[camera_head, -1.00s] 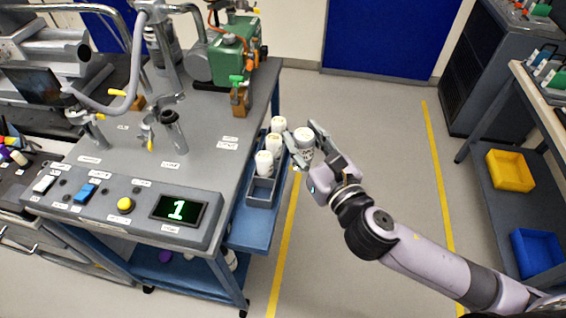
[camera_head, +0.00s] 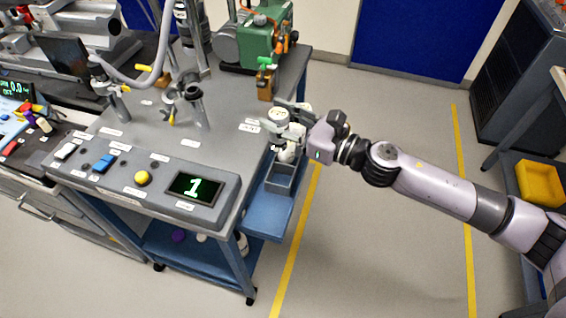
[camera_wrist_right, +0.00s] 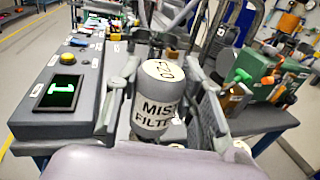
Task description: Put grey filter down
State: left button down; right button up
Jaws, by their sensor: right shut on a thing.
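My right gripper (camera_head: 290,120) is shut on a pale canister, the filter (camera_head: 278,116), and holds it upright by its sides over the right edge of the grey cart top. In the right wrist view the filter (camera_wrist_right: 153,108) sits between the fingers, with "MIST FILTER" on its side and writing on its pale cap. A grey open rack (camera_head: 281,178) stands on the cart's blue side shelf (camera_head: 262,217), below and in front of the gripper. My left gripper is not in view.
The control panel (camera_head: 140,180) with a green "1" display (camera_head: 195,187) is left of the gripper. A green pump (camera_head: 262,42) and a brass-coloured fitting (camera_head: 265,85) stand behind it. Another pale canister (camera_head: 287,156) shows under the gripper. The cart top between panel and pump has bare room.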

jog(key=shift+f+b, duration=1.1)
jog(key=shift+f, duration=6.5)
jog(key=shift+f, duration=0.2)
jog(key=o, duration=1)
jog(key=shift+o, duration=0.2)
